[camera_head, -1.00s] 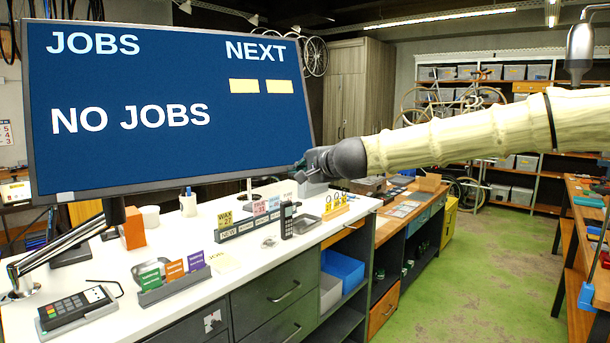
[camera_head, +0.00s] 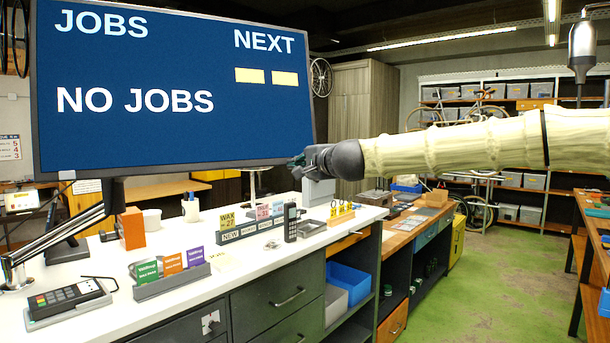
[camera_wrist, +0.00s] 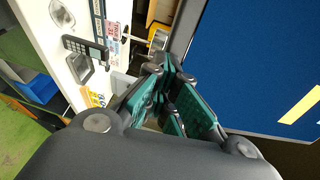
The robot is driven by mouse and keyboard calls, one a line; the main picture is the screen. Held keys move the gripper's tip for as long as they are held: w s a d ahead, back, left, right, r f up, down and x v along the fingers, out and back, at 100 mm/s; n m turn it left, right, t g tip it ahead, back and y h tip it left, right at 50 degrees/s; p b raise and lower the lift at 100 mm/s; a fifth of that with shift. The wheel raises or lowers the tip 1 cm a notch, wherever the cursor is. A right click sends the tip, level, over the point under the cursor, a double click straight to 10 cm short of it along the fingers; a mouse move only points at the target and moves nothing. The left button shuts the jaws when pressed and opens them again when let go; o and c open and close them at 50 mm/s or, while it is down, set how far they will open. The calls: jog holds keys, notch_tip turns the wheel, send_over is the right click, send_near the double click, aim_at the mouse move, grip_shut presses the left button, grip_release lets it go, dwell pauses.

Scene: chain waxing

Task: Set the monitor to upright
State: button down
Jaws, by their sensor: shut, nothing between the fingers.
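The monitor (camera_head: 180,135) is a large dark-framed screen, wider than tall, on a jointed arm (camera_head: 75,232) above the white counter. Its blue screen reads "JOBS", "NEXT" and "NO JOBS". Its top left is cut off by the picture edge. Its lower edge slopes slightly up to the right in the head view. My gripper (camera_head: 297,163) is shut and empty at the monitor's lower right corner. In the wrist view my gripper (camera_wrist: 166,82) has its green-padded fingers beside the monitor's frame and blue screen (camera_wrist: 255,60). I cannot tell whether they touch.
The white counter (camera_head: 190,290) holds a card terminal (camera_head: 65,300), a card rack (camera_head: 170,283), an orange box (camera_head: 132,228) and a handset (camera_head: 290,222) below the monitor. Green floor (camera_head: 480,290) lies open to the right, before another bench.

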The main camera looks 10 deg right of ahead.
jog(key=shift+w+a+f+t+b, duration=0.15)
jog(key=shift+w+a+b, duration=0.1)
jog(key=shift+w+b, duration=0.3)
jog(key=shift+w+a+f+t+b, duration=0.1)
jog(key=shift+w+a+f+b, duration=0.1)
jog(key=shift+w+b, duration=0.35)
jog(key=shift+w+a+f+t+b, duration=0.15)
jog(key=shift+w+a+b, duration=0.1)
jog(key=shift+w+b, duration=0.3)
jog(key=f+b+v, duration=0.1)
jog(key=b+v, duration=0.1)
jog(key=v, duration=1.2)
jog(key=shift+d, duration=0.15)
